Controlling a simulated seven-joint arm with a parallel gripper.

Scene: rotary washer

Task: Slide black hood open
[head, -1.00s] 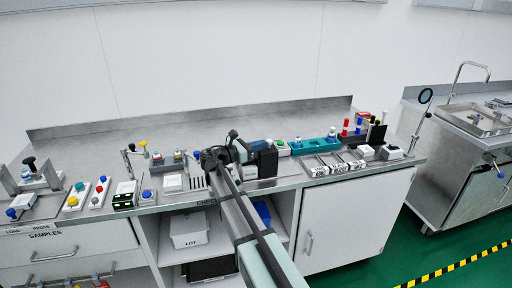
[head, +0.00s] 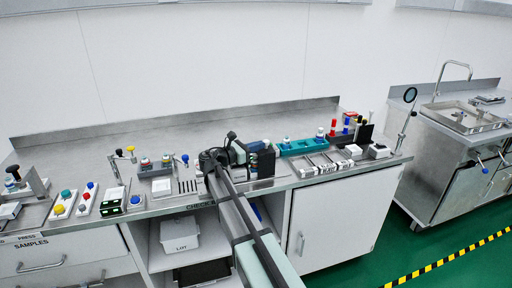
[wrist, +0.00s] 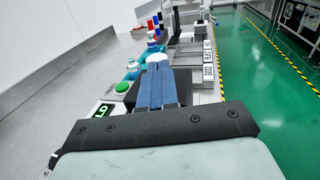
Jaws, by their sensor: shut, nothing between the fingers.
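A black upright block (head: 265,163), which looks like the hood, stands at the bench's front middle, right of my wrist. In the wrist view, black surfaces (wrist: 183,86) show beside and under my fingers. My gripper (head: 257,146) reaches to the right over the bench, at the top of the black block. In the wrist view, my gripper (wrist: 158,70) has its two blue fingers side by side, shut with nothing between them. I cannot tell whether they touch the black block. My arm and gripper hide part of the station around it.
A green button (wrist: 121,87) sits left of my fingers in the wrist view. A teal tray (head: 305,147) with bottles is just right of the black block. Labelled white-topped blocks (head: 325,163) lie farther right. The bench behind (head: 120,138) is clear.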

